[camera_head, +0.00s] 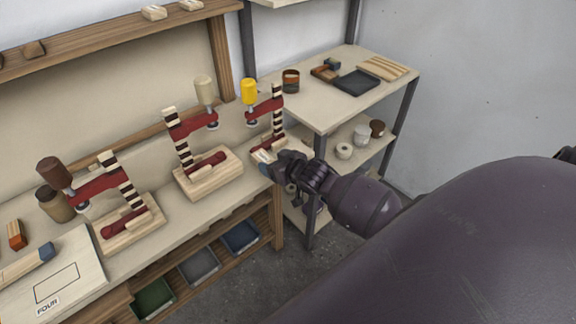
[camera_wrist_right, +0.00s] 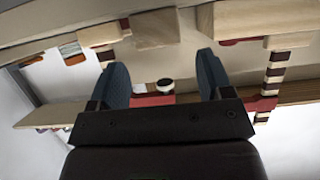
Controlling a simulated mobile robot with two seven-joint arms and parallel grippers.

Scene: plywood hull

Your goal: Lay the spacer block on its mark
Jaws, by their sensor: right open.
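The mark is a black rectangle outline (camera_head: 56,283) labelled "FOUR" on a pale board (camera_head: 85,262) at the lower left. No block lies inside it. I cannot tell for sure which piece is the spacer block. Three red clamps stand on wooden bases along the bench: brown-handled (camera_head: 100,185), cream-handled (camera_head: 190,128) and yellow-handled (camera_head: 265,107). My right gripper (camera_head: 263,163) is by the yellow-handled clamp's base, partly hiding it. In the wrist view my right gripper (camera_wrist_right: 165,80) is open, with a red clamp part and its dark-and-white foot showing between the fingers. My left gripper is not in view.
A blue-ended wooden tool (camera_head: 22,264) lies on the board, with a brown jar (camera_head: 54,204) behind. A side table (camera_head: 330,108) holds a dark tray (camera_head: 357,82) and small things. Green (camera_head: 153,298), grey (camera_head: 199,267) and blue bins (camera_head: 240,237) sit below the bench.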

